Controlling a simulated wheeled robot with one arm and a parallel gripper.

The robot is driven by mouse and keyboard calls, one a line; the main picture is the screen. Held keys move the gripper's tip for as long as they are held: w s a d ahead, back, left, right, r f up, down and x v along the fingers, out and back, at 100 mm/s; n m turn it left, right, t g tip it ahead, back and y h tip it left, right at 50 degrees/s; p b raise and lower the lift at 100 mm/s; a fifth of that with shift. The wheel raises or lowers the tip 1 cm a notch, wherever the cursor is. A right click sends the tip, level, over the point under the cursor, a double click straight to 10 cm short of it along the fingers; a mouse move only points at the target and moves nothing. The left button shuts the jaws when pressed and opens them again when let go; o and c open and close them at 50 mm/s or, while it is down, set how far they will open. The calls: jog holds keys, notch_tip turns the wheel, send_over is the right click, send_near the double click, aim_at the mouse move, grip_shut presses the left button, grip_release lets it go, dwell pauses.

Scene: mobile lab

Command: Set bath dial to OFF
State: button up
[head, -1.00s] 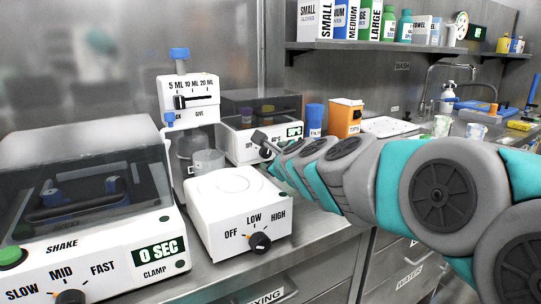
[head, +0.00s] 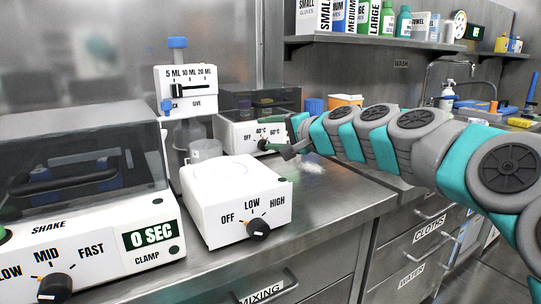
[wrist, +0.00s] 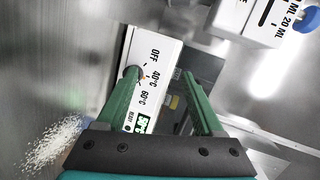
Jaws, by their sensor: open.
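The bath (head: 232,132) is a white box at the back of the bench, marked OFF, 40°C and 60°C. Its small dark dial (head: 262,145) sits below the 40°C mark. In the wrist view the bath front (wrist: 170,52) stands sideways. The dial (wrist: 132,75) is partly hidden by one green finger, and its orange mark appears to point toward 40°C. My gripper (head: 290,136) is beside the right of the bath front. In the wrist view my gripper (wrist: 160,76) is open and empty, one finger over the dial, the other past the panel. I cannot tell whether the finger touches the dial.
A white stirrer (head: 225,195) with an OFF, LOW, HIGH dial stands in front of the bath. A shaker (head: 75,240) is at left and a dispenser (head: 185,78) behind. An orange box (head: 346,100) is behind my arm. White grains (wrist: 50,142) lie on the bench.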

jog(key=d+f+n, duration=0.1)
jog(key=n, duration=0.1)
jog(key=d+f+n+g+b, duration=0.1)
jog(key=d+n, duration=0.1)
jog(key=w+d+f+n, duration=0.1)
jog(key=d+n, duration=0.1)
jog(key=n, duration=0.1)
jog(key=shift+d+f+y, duration=0.15)
jog(key=shift+d+y, duration=0.05)
jog(key=shift+y, duration=0.2)
jog(key=x, duration=0.7)
jog(key=shift+w+a+f, duration=0.1)
jog(key=shift+a, duration=0.2)
grip_shut()
